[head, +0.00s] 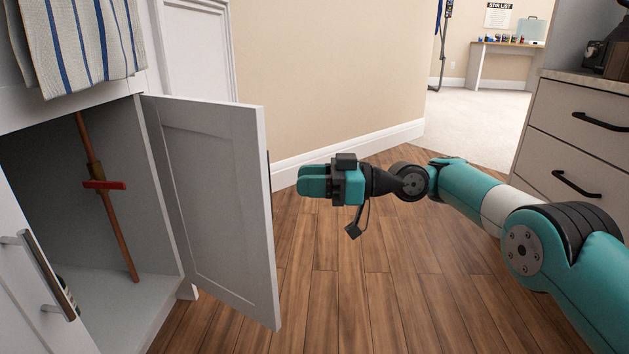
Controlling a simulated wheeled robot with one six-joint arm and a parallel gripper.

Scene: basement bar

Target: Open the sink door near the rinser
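A white panelled cabinet door (220,200) stands swung open at the left, hinged on the right side of the cabinet opening. A dark edge of what may be its handle shows at the door's far side, mostly hidden. My teal gripper (312,181) is to the right of the open door, apart from it, pointing left. Its fingers look close together, but the view does not show clearly whether they are shut. I see nothing held in it. A second door (25,285) with a bar handle (48,275) is at the lower left. No rinser can be made out.
A copper pipe with a red valve lever (104,185) stands inside the cabinet. A striped towel (85,45) hangs above the opening. Drawers (580,140) with black handles stand at the right. The wooden floor (350,290) between is clear; a beige wall (330,70) is behind.

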